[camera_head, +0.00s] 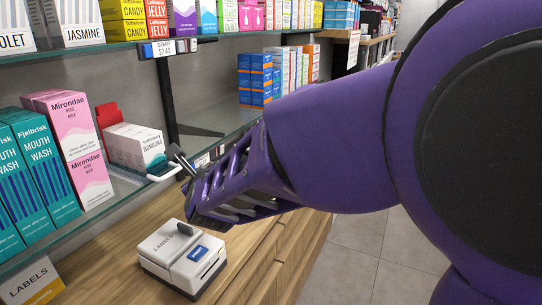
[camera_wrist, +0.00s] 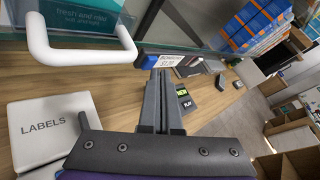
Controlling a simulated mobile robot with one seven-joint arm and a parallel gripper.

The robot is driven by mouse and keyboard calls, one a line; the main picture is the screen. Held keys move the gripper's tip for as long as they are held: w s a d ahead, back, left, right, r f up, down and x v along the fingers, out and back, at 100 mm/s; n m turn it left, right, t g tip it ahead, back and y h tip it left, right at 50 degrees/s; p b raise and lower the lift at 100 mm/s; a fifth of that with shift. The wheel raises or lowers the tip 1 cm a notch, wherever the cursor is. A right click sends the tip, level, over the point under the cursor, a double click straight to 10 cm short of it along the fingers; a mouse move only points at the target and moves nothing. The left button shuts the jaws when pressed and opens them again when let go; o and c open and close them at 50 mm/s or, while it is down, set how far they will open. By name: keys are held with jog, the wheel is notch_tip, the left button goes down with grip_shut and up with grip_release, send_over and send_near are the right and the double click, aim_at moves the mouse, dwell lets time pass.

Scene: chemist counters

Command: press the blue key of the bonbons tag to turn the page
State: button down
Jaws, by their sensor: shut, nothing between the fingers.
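The bonbons tag (camera_wrist: 166,61) is a small price tag with a white face on the shelf edge in the wrist view. A blue part, its key (camera_wrist: 139,59), shows at the tag's left end. My gripper (camera_wrist: 161,77) is shut and empty, with its dark fingertips just in front of the tag, close to the blue key. I cannot tell whether they touch it. In the head view my gripper (camera_head: 181,158) is at the lower shelf's front edge, in front of the white bonbons box (camera_head: 134,144); it hides part of the edge there.
A white U-shaped handle (camera_wrist: 39,40) sticks out left of the fingertips. A white labels box (camera_head: 182,255) stands on the wooden counter below. Pink Mirondae boxes (camera_head: 77,148) and teal mouthwash boxes (camera_head: 40,165) stand on the shelf at left.

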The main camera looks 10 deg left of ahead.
jog(key=shift+w+a, duration=0.15)
jog(key=shift+a, duration=0.25)
dwell(0.4)
jog(key=shift+d, duration=0.1)
jog(key=shift+s+d+b, duration=0.3)
jog(key=shift+d+b, duration=0.4)
jog(key=shift+b, duration=0.15)
jog(key=d+b, duration=0.1)
jog(key=s+d+b, duration=0.1)
jog(key=d, duration=0.1)
jog(key=d+b, duration=0.1)
jog(key=shift+s+d+r, duration=0.15)
jog(key=shift+s+d, duration=0.1)
jog(key=shift+d, duration=0.15)
jog(key=shift+a, duration=0.1)
dwell(0.4)
